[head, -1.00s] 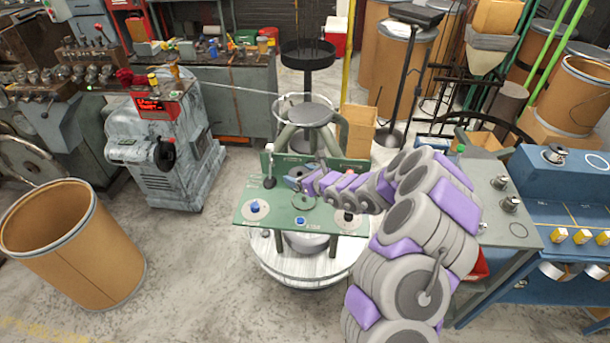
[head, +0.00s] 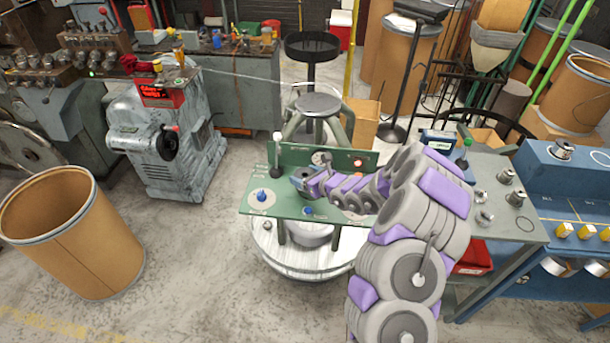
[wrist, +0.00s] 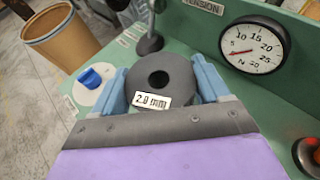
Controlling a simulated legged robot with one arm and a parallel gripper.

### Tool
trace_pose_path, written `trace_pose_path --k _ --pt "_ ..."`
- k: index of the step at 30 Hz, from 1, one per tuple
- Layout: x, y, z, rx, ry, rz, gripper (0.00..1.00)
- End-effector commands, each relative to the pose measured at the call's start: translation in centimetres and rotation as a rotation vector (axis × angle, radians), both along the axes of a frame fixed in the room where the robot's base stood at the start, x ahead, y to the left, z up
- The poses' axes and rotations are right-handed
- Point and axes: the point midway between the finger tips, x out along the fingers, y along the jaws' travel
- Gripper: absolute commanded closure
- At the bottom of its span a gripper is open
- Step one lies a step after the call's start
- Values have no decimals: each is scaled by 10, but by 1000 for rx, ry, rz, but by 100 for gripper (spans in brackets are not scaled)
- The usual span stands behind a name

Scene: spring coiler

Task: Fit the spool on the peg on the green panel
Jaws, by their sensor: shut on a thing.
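The panel also fills the wrist view behind the spool (wrist: 200,25). I cannot make out the peg in either view. The spool's height above the panel is unclear.
A white dial gauge (wrist: 252,47) stands right of the spool on the back plate. A black-based lever (wrist: 150,42) stands behind it. A blue knob (wrist: 92,78) is at left, a red light (wrist: 312,150) at right. A stool (head: 318,104) stands behind the panel.

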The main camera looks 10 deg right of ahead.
Motion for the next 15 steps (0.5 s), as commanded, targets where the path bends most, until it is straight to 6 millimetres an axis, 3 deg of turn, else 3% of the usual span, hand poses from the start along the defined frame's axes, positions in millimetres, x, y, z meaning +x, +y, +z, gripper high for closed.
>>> trace_pose_path --k 5,15 --pt "0 -9 1 6 -1 -4 71" --pt "1 10 1 -6 -5 -2 71"
